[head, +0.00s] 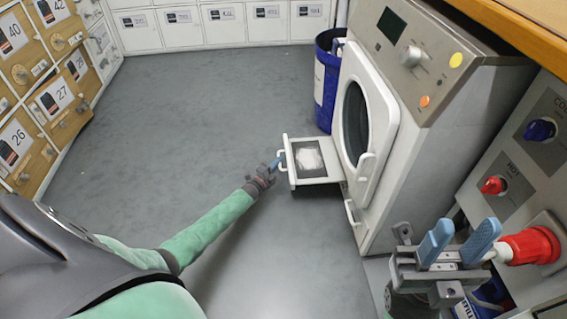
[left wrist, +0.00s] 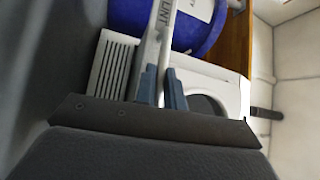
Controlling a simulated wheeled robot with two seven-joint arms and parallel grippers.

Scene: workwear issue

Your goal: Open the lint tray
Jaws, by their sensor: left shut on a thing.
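The lint tray (head: 319,178) is a shallow white drawer, pulled out of the lower front of the white machine (head: 411,114). A pale wad of lint lies in its dark inside. My left gripper (head: 277,164) is shut on the tray's white handle (head: 283,160). The left wrist view shows the handle between the blue fingers of this gripper (left wrist: 160,88), with part of a LINT label beside it. My right gripper (head: 459,244) is open and empty at the lower right, its blue fingers apart, in front of the control panel.
A blue bin (head: 326,85) stands behind the tray, beside the machine. The round door (head: 362,125) is above the tray. Red plug-like knob (head: 532,245) and panel are close to my right gripper. Lockers (head: 36,95) line the left; the grey floor (head: 200,110) between is clear.

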